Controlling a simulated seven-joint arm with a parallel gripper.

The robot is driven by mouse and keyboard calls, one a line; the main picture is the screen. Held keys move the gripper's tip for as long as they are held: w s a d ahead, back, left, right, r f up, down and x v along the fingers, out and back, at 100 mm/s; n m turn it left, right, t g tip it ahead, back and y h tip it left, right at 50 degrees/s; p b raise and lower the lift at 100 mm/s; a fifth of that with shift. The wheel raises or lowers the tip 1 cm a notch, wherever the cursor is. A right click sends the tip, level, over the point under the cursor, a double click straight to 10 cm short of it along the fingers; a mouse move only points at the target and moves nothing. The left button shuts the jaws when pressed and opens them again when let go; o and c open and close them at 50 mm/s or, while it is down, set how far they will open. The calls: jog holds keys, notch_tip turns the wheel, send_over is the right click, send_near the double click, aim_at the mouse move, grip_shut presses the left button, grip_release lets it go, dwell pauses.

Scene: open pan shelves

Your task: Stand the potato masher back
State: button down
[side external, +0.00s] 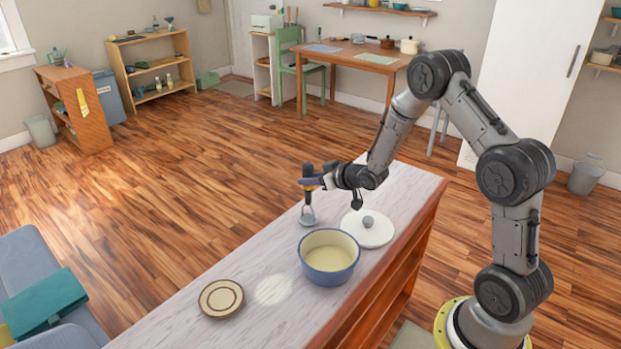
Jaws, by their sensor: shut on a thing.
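The potato masher (308,200) is upright, with its dark handle up and its grey metal head down, over the far end of the shelf's top. I cannot tell whether its head touches the top. My gripper (317,181) comes from the right and is shut on the masher's handle, hiding part of it. A blue pot (329,262) with a cream inside stands on the top, nearer the camera than the masher. It is open, and no contents can be made out.
A white lid (372,236) with a grey knob lies behind and right of the pot. A round brown-rimmed plate or trivet (221,298) lies to the left. A pale round patch (273,290) marks the pale wooden top (215,337) between plate and pot.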

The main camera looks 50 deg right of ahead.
jog(key=shift+f, duration=0.3)
dwell(0.4)
jog(key=shift+c, duration=2.2)
grip_release()
jog(key=shift+f, duration=0.1)
jog(key=v, duration=0.8)
jog(key=shift+s, duration=0.1)
